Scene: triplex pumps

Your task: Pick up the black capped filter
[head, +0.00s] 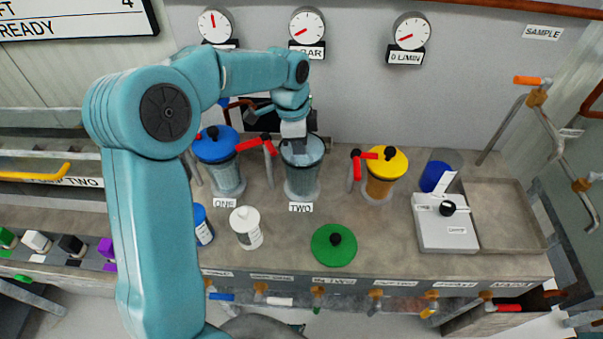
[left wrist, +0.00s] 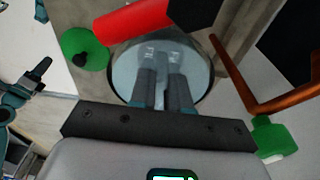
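A black capped piece (head: 72,245), which looks like the black capped filter, sits in the row of coloured pieces at the far left of the head view. My left gripper (head: 297,150) is far to its right, pointing down over the clear housing labelled TWO (head: 302,180). In the left wrist view the fingers of my left gripper (left wrist: 162,58) reach down at the mouth of that housing. The fingers are close together with a narrow gap. I see no clear object between them, but the tips are hard to make out.
A blue-lidded housing (head: 217,145) stands left of TWO and a yellow-lidded one (head: 388,162) right. Red valve handles (head: 254,143) stick out near the housings. A green lid (head: 334,245), a white bottle (head: 246,228) and a scale (head: 445,222) are on the bench.

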